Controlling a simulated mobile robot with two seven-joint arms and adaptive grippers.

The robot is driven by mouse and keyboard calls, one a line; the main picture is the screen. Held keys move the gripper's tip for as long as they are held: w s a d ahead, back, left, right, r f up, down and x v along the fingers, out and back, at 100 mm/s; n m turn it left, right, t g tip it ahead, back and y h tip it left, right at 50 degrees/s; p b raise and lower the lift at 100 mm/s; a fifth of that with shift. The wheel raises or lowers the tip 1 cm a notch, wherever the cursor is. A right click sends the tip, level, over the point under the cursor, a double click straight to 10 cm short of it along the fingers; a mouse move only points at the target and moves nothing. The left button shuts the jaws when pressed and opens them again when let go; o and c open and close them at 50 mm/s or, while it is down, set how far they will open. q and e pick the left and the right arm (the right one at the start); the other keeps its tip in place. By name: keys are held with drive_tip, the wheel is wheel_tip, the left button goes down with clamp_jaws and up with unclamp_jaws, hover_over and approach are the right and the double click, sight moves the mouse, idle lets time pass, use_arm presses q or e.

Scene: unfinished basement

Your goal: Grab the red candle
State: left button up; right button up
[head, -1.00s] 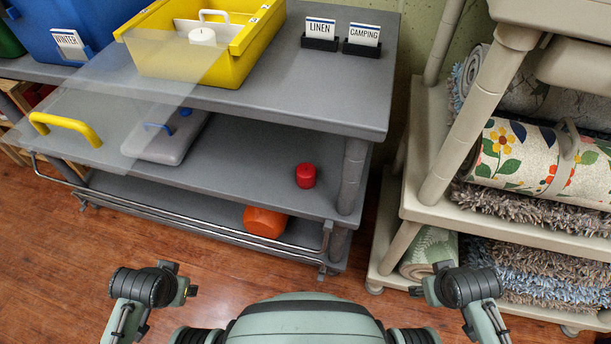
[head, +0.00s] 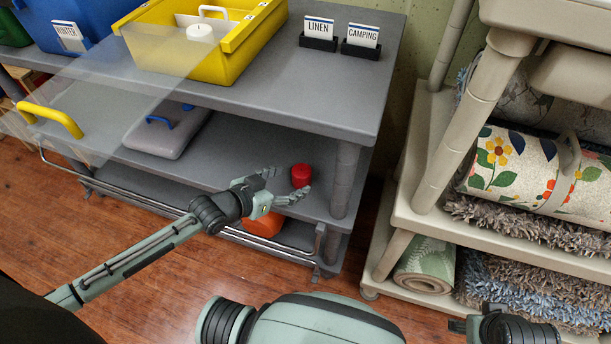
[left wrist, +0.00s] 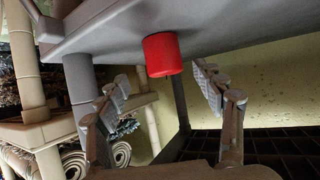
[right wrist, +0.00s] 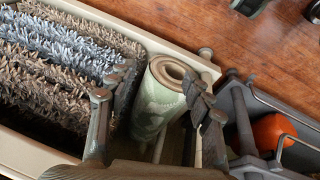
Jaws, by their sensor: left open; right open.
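The red candle (head: 301,175) is a short cylinder on the middle shelf of the grey rack, near its right front end. My left gripper (head: 284,186) is open, just in front and left of the candle in the head view. In the left wrist view the candle (left wrist: 162,54) appears ahead between the open fingers (left wrist: 158,85), with nothing held. My right gripper (right wrist: 158,82) is open and empty. In the right wrist view it points toward the beige rack with a rolled green mat (right wrist: 160,95).
An orange object (head: 264,224) sits on the bottom shelf, below the candle. A grey shelf post (head: 345,180) stands right of the candle. A metal rail (head: 170,205) runs along the lower front. A yellow bin (head: 235,60) is on top.

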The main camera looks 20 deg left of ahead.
sight(297, 174)
use_arm(q)
drive_tip(key=x, duration=0.4)
drive_tip(key=shift+w+a+r, duration=0.2)
drive_tip(key=shift+a, duration=0.05)
drive_tip(key=shift+w+d+f, duration=0.1)
drive_tip(key=shift+w+d, duration=0.05)
drive_tip(key=shift+w, duration=0.05)
drive_tip(key=c, duration=1)
drive_tip(key=shift+c, duration=1.5)
use_arm(e)
drive_tip(key=shift+v, duration=0.75)
drive_tip(key=shift+w+d+r, duration=0.15)
